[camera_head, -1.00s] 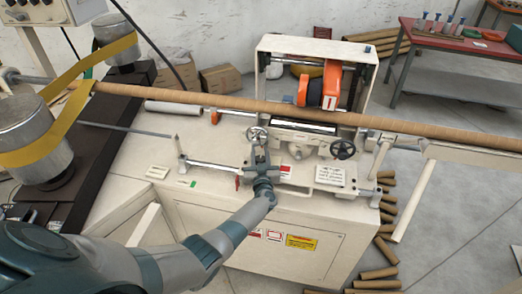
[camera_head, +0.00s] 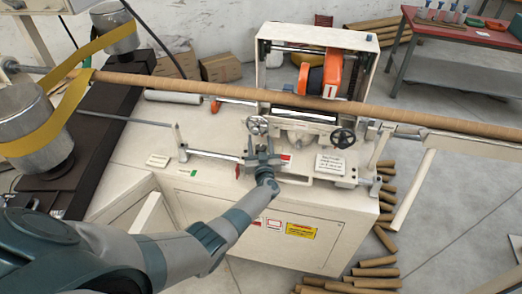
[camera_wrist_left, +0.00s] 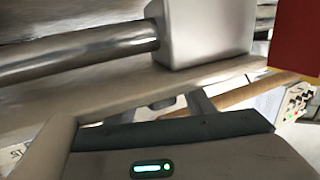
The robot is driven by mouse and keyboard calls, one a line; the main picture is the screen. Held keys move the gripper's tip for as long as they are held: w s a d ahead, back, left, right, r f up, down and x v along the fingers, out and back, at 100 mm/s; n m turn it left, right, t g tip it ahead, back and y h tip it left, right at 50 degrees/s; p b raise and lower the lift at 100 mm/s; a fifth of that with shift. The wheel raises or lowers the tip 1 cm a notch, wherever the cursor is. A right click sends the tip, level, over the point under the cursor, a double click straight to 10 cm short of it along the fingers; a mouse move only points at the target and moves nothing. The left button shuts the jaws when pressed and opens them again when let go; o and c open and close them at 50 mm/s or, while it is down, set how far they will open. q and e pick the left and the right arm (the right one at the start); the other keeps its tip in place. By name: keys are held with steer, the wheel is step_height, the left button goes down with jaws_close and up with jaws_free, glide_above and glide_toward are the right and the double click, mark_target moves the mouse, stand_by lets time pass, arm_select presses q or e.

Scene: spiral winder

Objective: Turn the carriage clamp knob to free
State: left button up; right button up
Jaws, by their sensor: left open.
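Two handwheel-like knobs show on the winder's carriage in the head view: a left one (camera_head: 257,124) and a darker right one (camera_head: 343,138). A small red handle (camera_head: 237,172) sits on the rail to the left of my gripper. I cannot tell which of these is the clamp knob. My left gripper (camera_head: 262,147) is open and empty, in front of the carriage and just below the left handwheel. Touch cannot be judged. The left wrist view shows a metal rod (camera_wrist_left: 80,52) entering a pale block (camera_wrist_left: 208,30) and a red part (camera_wrist_left: 298,40) at upper right. My right gripper is out of view.
A long brown tube (camera_head: 220,90) crosses above the machine. The white upright frame (camera_head: 262,72) with an orange unit (camera_head: 311,74) stands behind the carriage. A white label plate (camera_head: 330,164) lies right of my gripper. Brown tubes (camera_head: 375,272) lie on the floor.

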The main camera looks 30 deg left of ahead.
arm_select(q)
steer(key=shift+s+d, duration=0.3)
steer(key=v, duration=1.6)
steer(key=shift+s+b, duration=0.3)
steer(key=shift+d, duration=0.1)
